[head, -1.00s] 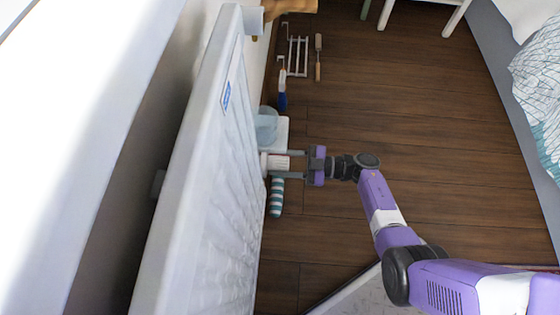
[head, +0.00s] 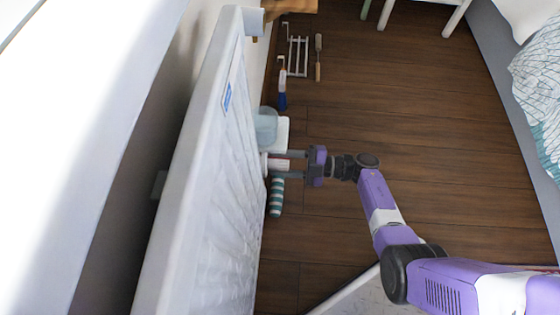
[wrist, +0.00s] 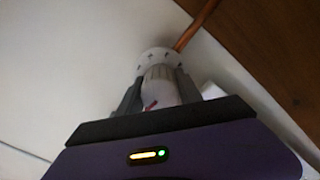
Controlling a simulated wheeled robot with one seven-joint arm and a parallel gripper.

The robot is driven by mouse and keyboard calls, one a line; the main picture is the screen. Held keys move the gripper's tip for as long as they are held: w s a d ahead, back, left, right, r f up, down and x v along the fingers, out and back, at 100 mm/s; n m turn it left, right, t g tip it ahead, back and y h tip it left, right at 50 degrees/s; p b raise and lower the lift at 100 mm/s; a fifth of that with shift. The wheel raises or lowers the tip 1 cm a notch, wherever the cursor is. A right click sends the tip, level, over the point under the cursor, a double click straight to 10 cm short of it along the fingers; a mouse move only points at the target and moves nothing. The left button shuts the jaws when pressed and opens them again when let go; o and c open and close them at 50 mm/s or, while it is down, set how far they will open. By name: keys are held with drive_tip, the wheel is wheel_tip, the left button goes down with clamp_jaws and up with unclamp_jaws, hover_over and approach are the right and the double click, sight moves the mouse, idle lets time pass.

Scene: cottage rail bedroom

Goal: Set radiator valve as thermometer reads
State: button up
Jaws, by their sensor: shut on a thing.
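The white radiator valve (head: 277,164) sticks out from the lower side of the white radiator (head: 205,200). My gripper (head: 283,164) is shut on the valve, with one finger on each side. In the wrist view the valve head (wrist: 160,88) is ribbed, with dark marks around its far collar and a red mark near my gripper. The marks are too blurred to read. A small blue-and-white label (head: 227,97) is on the radiator; I cannot tell whether it is the thermometer, and no reading is legible.
A copper-coloured pipe (wrist: 197,25) runs behind the valve. A clear container (head: 266,125), a striped teal roll (head: 276,197), a blue-handled tool (head: 282,95) and a white rack (head: 298,55) are near the radiator. Open wooden floor (head: 430,130) extends right towards the bed (head: 540,90).

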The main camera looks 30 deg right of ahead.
drive_tip(key=shift+n, duration=0.6)
drive_tip(key=o, duration=1.4)
drive_tip(key=p+v, duration=0.1)
drive_tip(key=v, duration=0.6)
drive_tip(key=shift+s+d+p, duration=0.25)
drive_tip(key=shift+d+p, duration=0.05)
